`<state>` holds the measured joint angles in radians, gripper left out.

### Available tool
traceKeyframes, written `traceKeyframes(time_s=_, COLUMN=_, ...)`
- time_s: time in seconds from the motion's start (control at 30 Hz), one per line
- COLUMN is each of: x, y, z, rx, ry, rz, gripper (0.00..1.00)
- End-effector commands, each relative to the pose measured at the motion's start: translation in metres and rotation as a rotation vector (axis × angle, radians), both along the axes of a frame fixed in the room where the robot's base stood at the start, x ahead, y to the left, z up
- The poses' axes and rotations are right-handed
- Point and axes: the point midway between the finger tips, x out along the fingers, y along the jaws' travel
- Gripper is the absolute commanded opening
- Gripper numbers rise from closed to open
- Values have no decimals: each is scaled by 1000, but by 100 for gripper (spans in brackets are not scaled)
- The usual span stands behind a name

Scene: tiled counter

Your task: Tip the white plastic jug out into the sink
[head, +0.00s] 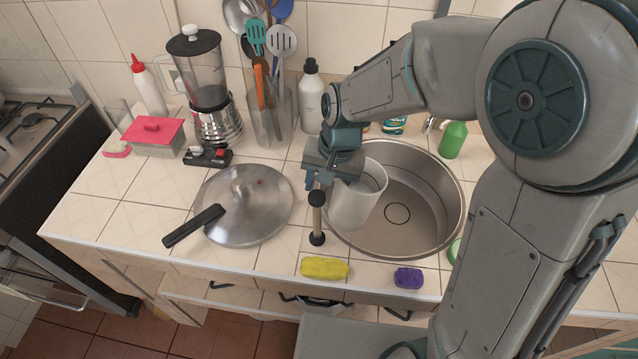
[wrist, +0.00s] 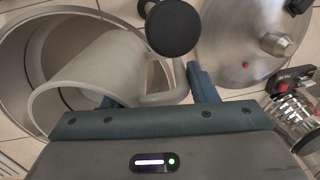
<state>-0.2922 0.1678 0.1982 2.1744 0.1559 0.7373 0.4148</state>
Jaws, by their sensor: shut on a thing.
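The white plastic jug (head: 352,205) is at the left side of the round metal sink (head: 430,240), overlapping its rim in the head view. Its mouth leans a little to the right. My gripper (head: 325,182) is on the jug's left side. The sink (wrist: 28,50) shows behind the jug. I cannot see the jug's contents.
A metal lid (head: 245,215) with a black handle lies to the left. A yellow sponge (head: 325,268) and a purple sponge (head: 408,278) lie at the front edge. A green bottle (head: 453,140) stands behind the sink.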

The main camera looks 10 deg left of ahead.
Motion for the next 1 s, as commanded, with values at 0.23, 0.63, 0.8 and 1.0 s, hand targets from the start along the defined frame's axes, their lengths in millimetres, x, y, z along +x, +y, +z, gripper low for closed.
traceKeyframes(time_s=0.23, x=3, y=-19, z=4, rx=76, ry=10, rz=0, gripper=18)
traceKeyframes(time_s=0.63, x=8, y=-50, z=14, rx=185, ry=22, rz=2, gripper=18)
traceKeyframes(time_s=0.8, x=8, y=-53, z=19, rx=315, ry=41, rz=2, gripper=18)
traceKeyframes(time_s=1.0, x=9, y=-59, z=27, rx=501, ry=67, rz=2, gripper=18)
